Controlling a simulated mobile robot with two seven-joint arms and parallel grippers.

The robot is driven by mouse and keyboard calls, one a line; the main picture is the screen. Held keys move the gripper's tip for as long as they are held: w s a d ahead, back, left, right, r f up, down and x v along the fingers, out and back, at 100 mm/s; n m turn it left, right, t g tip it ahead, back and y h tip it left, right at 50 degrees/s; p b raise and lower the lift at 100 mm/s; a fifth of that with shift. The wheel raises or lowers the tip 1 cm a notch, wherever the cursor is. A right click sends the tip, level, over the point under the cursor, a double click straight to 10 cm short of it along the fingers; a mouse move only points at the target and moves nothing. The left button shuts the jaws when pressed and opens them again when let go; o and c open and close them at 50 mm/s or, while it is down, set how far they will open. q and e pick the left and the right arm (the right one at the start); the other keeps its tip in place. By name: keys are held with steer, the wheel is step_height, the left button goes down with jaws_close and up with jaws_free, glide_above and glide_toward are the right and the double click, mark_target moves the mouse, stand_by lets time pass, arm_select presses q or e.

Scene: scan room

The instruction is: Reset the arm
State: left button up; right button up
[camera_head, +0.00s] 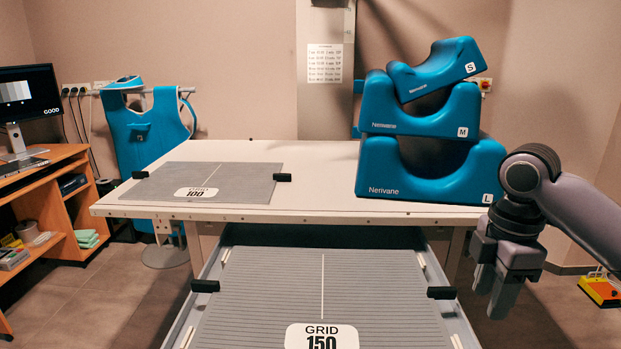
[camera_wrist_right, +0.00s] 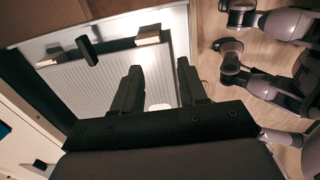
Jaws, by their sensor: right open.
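My right gripper (camera_head: 497,288) hangs fingers down at the right of the head view, beside the table's right front corner and apart from it. In the right wrist view its two fingers (camera_wrist_right: 158,82) stand apart with nothing between them. The grid 150 plate (camera_head: 323,285), grey with a white centre line, lies in the pulled-out drawer below the table; it also shows beyond the fingers in the right wrist view (camera_wrist_right: 112,72). My left gripper does not show in the head view.
The table (camera_head: 310,157) carries the grid 100 plate (camera_head: 150,190) at left. Blue supports marked L (camera_head: 430,185), M (camera_head: 420,122) and S (camera_head: 440,70) are stacked at right, the top one tilted. A desk (camera_head: 40,185) stands left. A yellow-red box (camera_head: 602,291) sits on the floor right.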

steer(key=s+d+m+h, duration=0.1)
steer(key=s+d+m, duration=0.15)
steer(key=d, duration=1.05)
step_height(320, 180, down, 22)
steer(key=m+t, duration=0.5)
steer(key=s+a+f+t+y, duration=0.15)
steer(key=s+f, duration=0.25)
steer(key=s, duration=0.4)
steer(key=s+a+f+t+y, duration=0.1)
steer(key=s+f+t, duration=0.2)
steer(key=s, duration=0.4)
steer(key=s+a+f+m, duration=0.15)
steer(key=a+m, duration=0.65)
steer(key=a, duration=0.8)
arm_select(q)
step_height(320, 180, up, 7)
steer(key=p, duration=0.7)
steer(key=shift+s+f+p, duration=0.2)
steer(key=shift+p, duration=0.2)
arm_select(e)
step_height(320, 180, up, 6)
steer(key=shift+d+t+y, duration=0.35)
steer(key=shift+t, duration=0.1)
